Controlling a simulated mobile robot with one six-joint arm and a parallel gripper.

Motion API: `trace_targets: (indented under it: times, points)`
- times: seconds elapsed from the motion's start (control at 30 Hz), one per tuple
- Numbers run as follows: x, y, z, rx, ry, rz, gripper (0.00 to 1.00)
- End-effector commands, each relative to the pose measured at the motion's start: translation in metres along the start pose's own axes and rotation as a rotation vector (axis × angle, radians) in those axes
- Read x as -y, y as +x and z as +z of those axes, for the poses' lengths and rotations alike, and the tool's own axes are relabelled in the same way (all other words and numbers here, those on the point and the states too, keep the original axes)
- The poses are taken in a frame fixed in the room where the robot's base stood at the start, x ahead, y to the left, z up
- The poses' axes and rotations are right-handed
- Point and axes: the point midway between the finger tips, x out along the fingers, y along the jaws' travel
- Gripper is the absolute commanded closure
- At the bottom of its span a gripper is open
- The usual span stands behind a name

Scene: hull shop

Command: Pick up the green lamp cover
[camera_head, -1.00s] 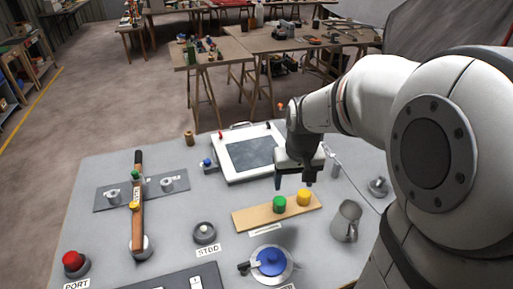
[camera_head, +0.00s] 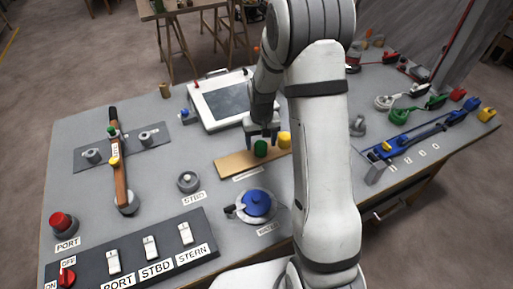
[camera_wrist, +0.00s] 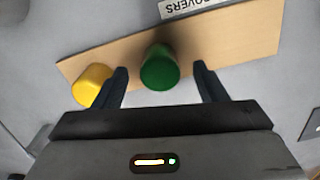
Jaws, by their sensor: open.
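The green lamp cover (camera_head: 261,148) stands upright on a wooden board on the grey bench. A yellow cover (camera_head: 284,140) stands to its right on the same board. My gripper (camera_head: 262,138) is open just above and behind the green cover in the head view. In the wrist view, the green cover (camera_wrist: 159,68) lies between the two spread fingers of my gripper (camera_wrist: 163,78), with a gap on each side. The yellow cover (camera_wrist: 92,85) is close beside the left finger there. Whether the fingertips reach down to the green cover's height is hard to tell.
The wooden board (camera_head: 233,163) bears both covers. A framed screen (camera_head: 222,103) lies behind it. A blue-topped round fitting (camera_head: 257,204) is in front, and a grey knob (camera_head: 188,181) is to the left. A lever (camera_head: 120,175) and switch panel (camera_head: 135,262) are further left.

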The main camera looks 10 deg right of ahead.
Motion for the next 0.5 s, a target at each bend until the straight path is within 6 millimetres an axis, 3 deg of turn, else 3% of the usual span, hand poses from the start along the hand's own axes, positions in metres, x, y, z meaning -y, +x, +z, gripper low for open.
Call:
trace_targets:
  times: [0.17, 0.4, 0.5]
  points:
    - [0.0, 0.019, 0.001, 0.002, 0.001, 0.0, 0.35]
    - [-0.001, 0.022, 0.0, -0.001, 0.001, 0.0, 0.35]
    - [-0.001, 0.022, 0.0, -0.001, 0.001, 0.0, 0.41]
